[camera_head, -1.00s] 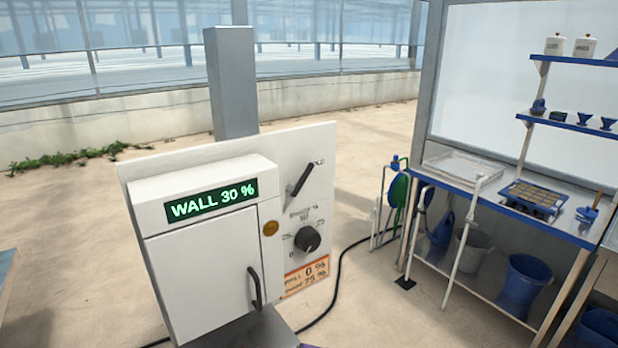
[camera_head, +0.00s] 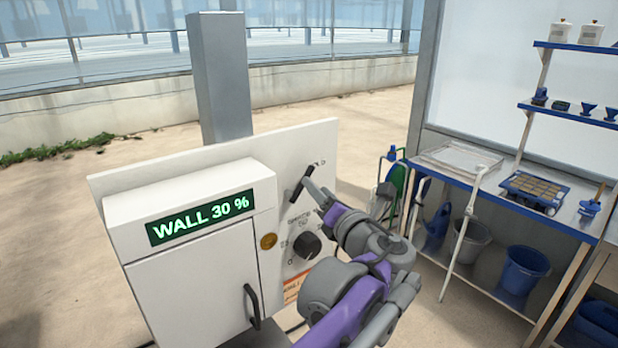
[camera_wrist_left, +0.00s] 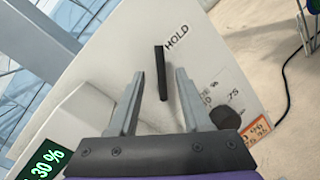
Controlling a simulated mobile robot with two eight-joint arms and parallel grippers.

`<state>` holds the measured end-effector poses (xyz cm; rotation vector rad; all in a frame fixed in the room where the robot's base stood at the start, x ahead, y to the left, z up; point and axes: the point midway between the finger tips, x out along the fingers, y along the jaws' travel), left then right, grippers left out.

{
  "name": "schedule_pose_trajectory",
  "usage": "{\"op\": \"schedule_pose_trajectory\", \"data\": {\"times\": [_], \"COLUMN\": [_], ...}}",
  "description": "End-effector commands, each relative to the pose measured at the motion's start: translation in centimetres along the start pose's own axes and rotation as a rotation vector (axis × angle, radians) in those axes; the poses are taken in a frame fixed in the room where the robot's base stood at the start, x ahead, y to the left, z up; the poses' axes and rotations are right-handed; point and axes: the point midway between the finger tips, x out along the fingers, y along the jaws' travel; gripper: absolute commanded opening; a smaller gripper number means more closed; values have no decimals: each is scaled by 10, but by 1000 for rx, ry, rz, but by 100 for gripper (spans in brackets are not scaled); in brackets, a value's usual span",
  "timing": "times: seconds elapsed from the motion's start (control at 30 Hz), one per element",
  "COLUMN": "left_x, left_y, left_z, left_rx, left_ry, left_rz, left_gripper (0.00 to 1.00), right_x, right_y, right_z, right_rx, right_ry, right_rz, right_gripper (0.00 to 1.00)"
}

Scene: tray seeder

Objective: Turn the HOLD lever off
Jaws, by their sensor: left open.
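The HOLD lever (camera_head: 300,184) is a dark bar on the white control panel (camera_head: 321,143), tilted in the head view with its upper end to the right. In the left wrist view the lever (camera_wrist_left: 161,73) stands beside the printed word HOLD. My left gripper (camera_head: 308,182) reaches up to the lever from the lower right. In the left wrist view my left gripper (camera_wrist_left: 160,82) is open, with the lever showing between its two fingers. I cannot tell whether either finger touches it. My right gripper is not in view.
A round dark knob (camera_head: 307,244) sits below the lever, partly behind my arm. A white cabinet (camera_head: 190,290) with a green WALL 30 % display (camera_head: 200,217) and a black handle (camera_head: 252,306) projects at the left. A blue-edged bench (camera_head: 478,188) stands at the right.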

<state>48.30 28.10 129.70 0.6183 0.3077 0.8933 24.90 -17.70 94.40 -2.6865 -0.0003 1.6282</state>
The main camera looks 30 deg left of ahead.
Motion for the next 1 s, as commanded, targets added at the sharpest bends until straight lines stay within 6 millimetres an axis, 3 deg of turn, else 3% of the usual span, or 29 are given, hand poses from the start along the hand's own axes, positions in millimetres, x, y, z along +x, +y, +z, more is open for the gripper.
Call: {"op": "schedule_pose_trajectory", "data": {"times": [0.1,0.3,0.67,0.93,1.0], "left_x": [24,46,52,52,52], "left_y": [2,0,0,0,0], "left_z": [0,0,0,0,0], "left_rx": [-1,-2,-2,-3,-3], "left_ry": [2,1,0,1,1], "left_rz": [4,1,-2,-1,-1], "left_gripper": [48,48,48,3,0], "right_x": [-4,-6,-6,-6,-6], "right_y": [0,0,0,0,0], "right_z": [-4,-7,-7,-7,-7], "right_rx": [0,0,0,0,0], "right_ry": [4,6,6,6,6], "right_rz": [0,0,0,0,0], "right_gripper": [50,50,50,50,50]}}
